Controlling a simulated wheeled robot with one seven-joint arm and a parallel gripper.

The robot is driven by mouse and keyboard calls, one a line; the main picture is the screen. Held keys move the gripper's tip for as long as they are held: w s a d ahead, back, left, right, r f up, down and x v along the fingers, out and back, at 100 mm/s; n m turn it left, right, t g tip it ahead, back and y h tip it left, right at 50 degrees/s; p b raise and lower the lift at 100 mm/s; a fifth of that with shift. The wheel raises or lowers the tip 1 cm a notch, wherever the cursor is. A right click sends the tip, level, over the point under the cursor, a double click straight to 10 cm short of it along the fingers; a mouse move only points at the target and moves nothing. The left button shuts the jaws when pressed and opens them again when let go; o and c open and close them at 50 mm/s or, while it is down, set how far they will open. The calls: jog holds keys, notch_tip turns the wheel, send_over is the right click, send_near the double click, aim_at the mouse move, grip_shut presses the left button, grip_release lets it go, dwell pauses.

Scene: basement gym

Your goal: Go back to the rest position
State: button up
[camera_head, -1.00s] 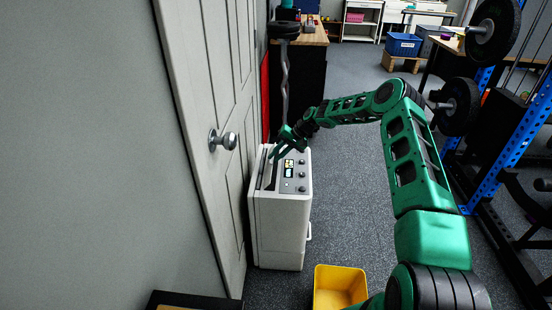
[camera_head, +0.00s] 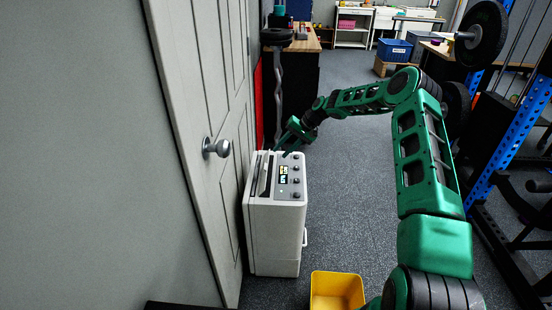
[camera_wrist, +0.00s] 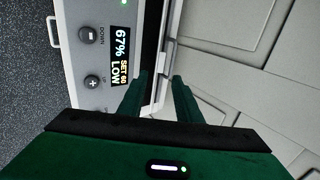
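A white appliance (camera_head: 273,235) stands on the floor against the door in the head view. Its top has a dark control panel (camera_head: 289,177) with knobs or buttons, and a slot with a pale raised flap on its left side. The wrist view shows the panel's display (camera_wrist: 121,55) reading 67%, SET 60, LOW, with plus and minus buttons beside it. My gripper (camera_head: 286,146) is at the far end of the appliance's top, angled down.
The grey door (camera_head: 205,130) with a round knob (camera_head: 217,147) is close on the left. A yellow bin (camera_head: 337,290) stands in front of the appliance. A blue weight rack (camera_head: 505,150) is on the right.

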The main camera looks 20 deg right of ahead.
jog(key=shift+v, duration=0.8)
jog(key=s+d+r+g+h, duration=0.1)
jog(key=s+d+r+h, duration=0.15)
jog(key=s+r, duration=0.7)
jog(key=s+d+r+g+h, duration=0.1)
jog(key=s+d+r+h, duration=0.3)
jog(key=s, duration=1)
jog(key=s+d+r+g+h, duration=0.1)
jog(key=s+r, duration=0.7)
jog(key=s, duration=0.3)
jog(key=s+m, duration=0.2)
jog(key=s, duration=2.4)
jog(key=shift+s+a+y, duration=0.35)
jog(key=shift+a, duration=0.1)
jog(key=shift+r, duration=0.1)
